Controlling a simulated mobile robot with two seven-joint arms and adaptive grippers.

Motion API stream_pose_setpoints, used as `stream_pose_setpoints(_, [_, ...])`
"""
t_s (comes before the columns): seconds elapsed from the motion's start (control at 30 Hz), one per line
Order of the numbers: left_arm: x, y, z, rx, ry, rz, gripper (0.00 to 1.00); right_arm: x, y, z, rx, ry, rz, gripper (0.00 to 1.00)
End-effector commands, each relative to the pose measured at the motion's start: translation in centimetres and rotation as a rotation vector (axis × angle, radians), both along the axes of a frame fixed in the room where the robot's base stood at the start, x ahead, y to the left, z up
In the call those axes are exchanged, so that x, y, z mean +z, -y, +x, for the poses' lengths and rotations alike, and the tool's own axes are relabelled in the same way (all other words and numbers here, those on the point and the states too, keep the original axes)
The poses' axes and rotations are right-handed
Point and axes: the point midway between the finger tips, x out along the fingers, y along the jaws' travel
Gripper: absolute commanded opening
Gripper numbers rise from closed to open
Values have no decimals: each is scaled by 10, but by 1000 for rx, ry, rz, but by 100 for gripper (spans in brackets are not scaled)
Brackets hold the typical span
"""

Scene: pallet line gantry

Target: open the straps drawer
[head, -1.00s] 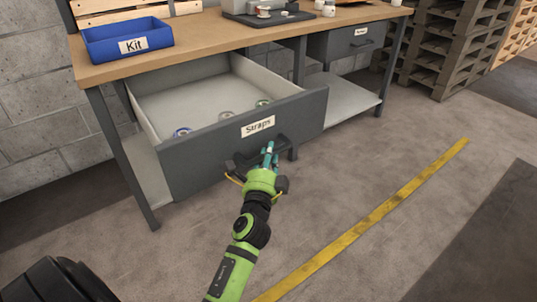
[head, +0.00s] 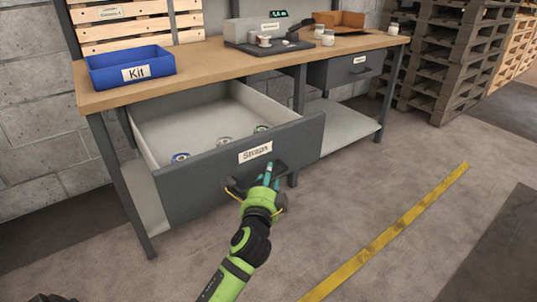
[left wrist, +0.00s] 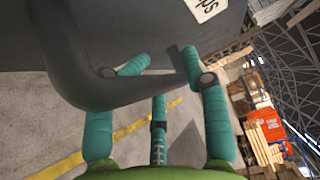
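The straps drawer (head: 215,172) is the large grey drawer under the left of the workbench. A "Straps" label is on its front, and it stands pulled well out, its pale inside showing. Several small coiled straps (head: 181,157) lie in it. My left gripper (head: 268,174) is at the dark drawer handle (head: 234,187) below the label. In the left wrist view its teal fingers (left wrist: 160,80) bend around the handle (left wrist: 100,92), partly hidden by it, so it looks shut on the handle. My right gripper is not in view.
The workbench (head: 205,72) carries a blue Kit bin (head: 130,68), a grey scale (head: 262,32) and small jars. A smaller shut drawer (head: 345,70) is at the right. Stacked pallets (head: 445,65) stand at the back right. The floor in front, with a yellow line (head: 400,232), is clear.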

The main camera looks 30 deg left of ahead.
Motion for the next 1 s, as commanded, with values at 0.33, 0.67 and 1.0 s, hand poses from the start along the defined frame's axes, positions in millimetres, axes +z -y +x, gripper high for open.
stream_pose_setpoints(0.33, [101, 9, -8, -30, 176, 45, 35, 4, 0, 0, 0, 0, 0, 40])
stream_pose_setpoints(0.67, [8, -2, -1, 7, -31, 15, 35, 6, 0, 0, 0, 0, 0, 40])
stream_pose_setpoints(1.0, [3, 6, -24, 10, -33, 14, 35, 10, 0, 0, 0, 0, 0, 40])
